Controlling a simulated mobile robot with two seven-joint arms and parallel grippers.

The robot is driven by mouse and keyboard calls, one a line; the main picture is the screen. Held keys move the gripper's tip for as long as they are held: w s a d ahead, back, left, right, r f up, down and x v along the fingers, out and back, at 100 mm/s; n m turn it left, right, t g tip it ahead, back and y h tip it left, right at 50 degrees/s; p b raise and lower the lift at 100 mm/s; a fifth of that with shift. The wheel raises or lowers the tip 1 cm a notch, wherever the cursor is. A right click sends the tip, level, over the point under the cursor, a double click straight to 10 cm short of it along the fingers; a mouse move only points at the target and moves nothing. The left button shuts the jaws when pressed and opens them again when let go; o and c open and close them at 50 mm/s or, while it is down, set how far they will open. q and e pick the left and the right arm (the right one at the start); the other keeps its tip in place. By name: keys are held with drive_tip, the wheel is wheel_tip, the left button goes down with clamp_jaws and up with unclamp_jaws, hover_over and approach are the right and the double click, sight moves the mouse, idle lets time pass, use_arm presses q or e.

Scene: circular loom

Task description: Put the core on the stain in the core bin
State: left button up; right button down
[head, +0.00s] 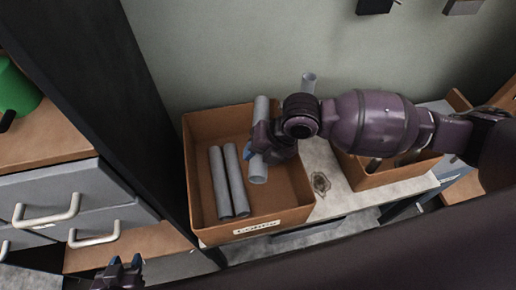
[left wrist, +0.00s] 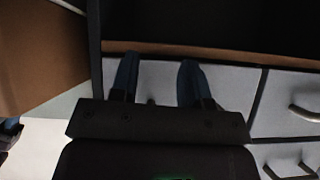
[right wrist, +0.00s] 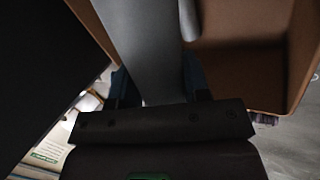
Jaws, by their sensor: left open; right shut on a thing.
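The core bin (head: 288,219) is an open brown box with a white label on its front. Two grey cores (head: 219,183) (head: 236,180) lie side by side in it. My right gripper (head: 258,150) is over the bin, shut on another grey core (head: 259,173), which also fills the fingers in the right wrist view (right wrist: 143,50). I cannot tell if the held core touches the bin floor. A dark-ringed stain (head: 320,183) shows on the pale tabletop right of the bin, with no core on it. My left gripper (head: 122,270) is open and empty, low at the left.
A second brown box (head: 400,173) is to the right, partly hidden by my arm. A dark upright panel (head: 100,90) rises left of the bin, beside grey drawers (head: 60,190).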

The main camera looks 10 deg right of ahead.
drive_tip(key=shift+f+b, duration=2.4)
drive_tip(key=shift+f, duration=3.5)
drive_tip(key=shift+f+b, duration=0.55)
drive_tip(key=shift+f, duration=0.9)
use_arm(q)
drive_tip(key=shift+g, duration=0.3)
drive_tip(key=shift+f, duration=2.65)
use_arm(e)
drive_tip(key=shift+f, duration=0.4)
use_arm(q)
drive_tip(key=shift+w, duration=0.1)
drive_tip(key=shift+s+f+b, duration=0.2)
drive_tip(key=shift+f+b, duration=0.1)
drive_tip(key=shift+f, duration=0.1)
use_arm(e)
drive_tip(key=shift+f, duration=0.3)
use_arm(q)
drive_tip(key=shift+s+f, duration=0.15)
drive_tip(key=shift+f, duration=0.2)
use_arm(e)
drive_tip(key=shift+f, duration=0.65)
use_arm(q)
drive_tip(key=shift+s+f+b, duration=0.1)
drive_tip(key=shift+s+b, duration=0.05)
drive_tip(key=shift+b, duration=0.2)
use_arm(e)
drive_tip(key=shift+f, duration=0.3)
